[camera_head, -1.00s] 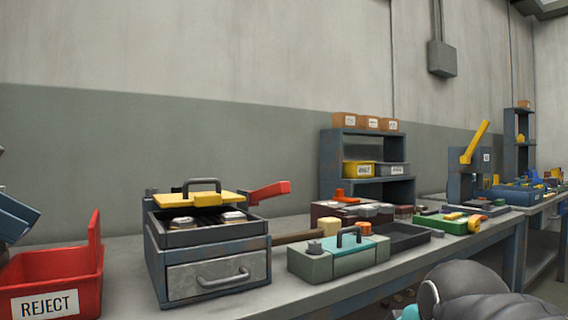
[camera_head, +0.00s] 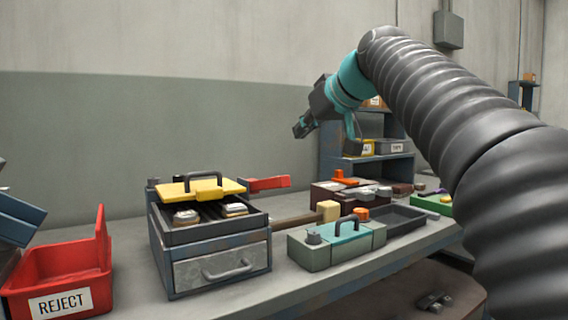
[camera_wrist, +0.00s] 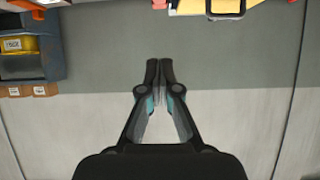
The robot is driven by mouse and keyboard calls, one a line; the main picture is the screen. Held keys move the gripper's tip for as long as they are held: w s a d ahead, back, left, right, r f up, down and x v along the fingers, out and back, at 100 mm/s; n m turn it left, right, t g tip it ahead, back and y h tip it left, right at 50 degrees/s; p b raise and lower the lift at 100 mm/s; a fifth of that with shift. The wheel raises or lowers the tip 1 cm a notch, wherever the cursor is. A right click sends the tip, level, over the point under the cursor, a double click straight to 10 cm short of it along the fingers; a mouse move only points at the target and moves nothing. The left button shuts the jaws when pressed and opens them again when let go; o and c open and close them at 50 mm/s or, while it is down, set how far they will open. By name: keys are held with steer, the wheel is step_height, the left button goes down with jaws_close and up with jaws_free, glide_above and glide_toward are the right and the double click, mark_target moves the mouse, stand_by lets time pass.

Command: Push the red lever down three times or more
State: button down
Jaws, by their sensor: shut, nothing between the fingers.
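The red lever (camera_head: 268,184) sticks out to the right from the back of a grey box (camera_head: 208,240) with a yellow lid (camera_head: 200,189) and a drawer in its front. The lever looks about level, tilted only slightly. My gripper (camera_head: 298,131) is raised in the air above and to the right of the lever, clear of it. In the wrist view my gripper (camera_wrist: 159,66) is shut and empty, its fingertips together. The yellow lid (camera_wrist: 207,6) shows at the top edge of the wrist view.
A red REJECT bin (camera_head: 60,275) stands at the left. A green box with a dark handle (camera_head: 336,245) and a wooden-handled tool (camera_head: 328,211) lie right of the box. A shelf (camera_head: 350,164) stands behind. The air around my gripper is clear.

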steer(key=shift+f, duration=0.1)
steer(key=x, duration=1)
steer(key=shift+w+a+f, duration=0.1)
steer(key=shift+s+d+f+b, duration=0.15)
steer(key=shift+s+f, duration=0.05)
steer(key=shift+f, duration=0.35)
steer(key=shift+s+d+f+b, duration=0.15)
steer(key=shift+s+f, duration=0.1)
steer(key=shift+f, duration=0.3)
steer(key=shift+s+d+f, duration=0.1)
steer(key=shift+f, duration=0.65)
